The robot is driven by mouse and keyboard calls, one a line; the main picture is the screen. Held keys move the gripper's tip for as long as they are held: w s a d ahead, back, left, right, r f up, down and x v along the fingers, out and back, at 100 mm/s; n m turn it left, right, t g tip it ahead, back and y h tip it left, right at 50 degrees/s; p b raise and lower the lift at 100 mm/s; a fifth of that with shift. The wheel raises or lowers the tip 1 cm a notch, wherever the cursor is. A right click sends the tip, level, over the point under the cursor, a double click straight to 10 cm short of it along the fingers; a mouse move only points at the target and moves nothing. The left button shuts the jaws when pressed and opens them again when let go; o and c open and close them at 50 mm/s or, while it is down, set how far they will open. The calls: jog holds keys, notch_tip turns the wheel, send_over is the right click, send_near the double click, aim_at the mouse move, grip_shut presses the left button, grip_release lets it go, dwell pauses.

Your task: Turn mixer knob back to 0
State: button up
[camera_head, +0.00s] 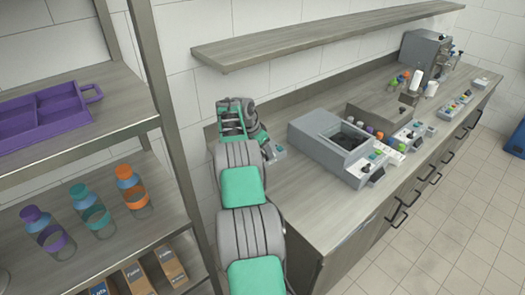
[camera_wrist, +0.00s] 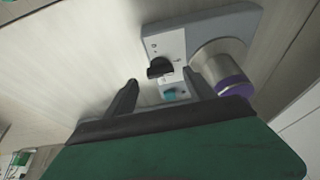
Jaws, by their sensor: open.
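The mixer (camera_wrist: 236,20) is a grey base with a white panel in the wrist view. A black knob (camera_wrist: 158,69) sits on the panel, with a teal button (camera_wrist: 170,95) below it. A metal cup with a purple band (camera_wrist: 222,72) stands on the mixer to the right of the panel. My gripper (camera_wrist: 163,82) is open, its two dark fingers on either side of the knob and button in the picture. I cannot tell whether either finger touches the knob. The knob's markings are too small to read. In the head view my arm hides most of the mixer (camera_head: 279,152).
A grey machine with an open basin (camera_head: 330,140) stands on the counter right of my arm. More panels, bottles and a dispenser (camera_head: 425,52) stand farther right. A wall shelf (camera_head: 320,35) hangs above. A rack with a purple tray (camera_head: 45,112) and bottles is at the left.

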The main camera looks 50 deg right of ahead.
aim_at(265, 156)
jog(key=shift+x, duration=1.1)
jog(key=c, duration=1.4)
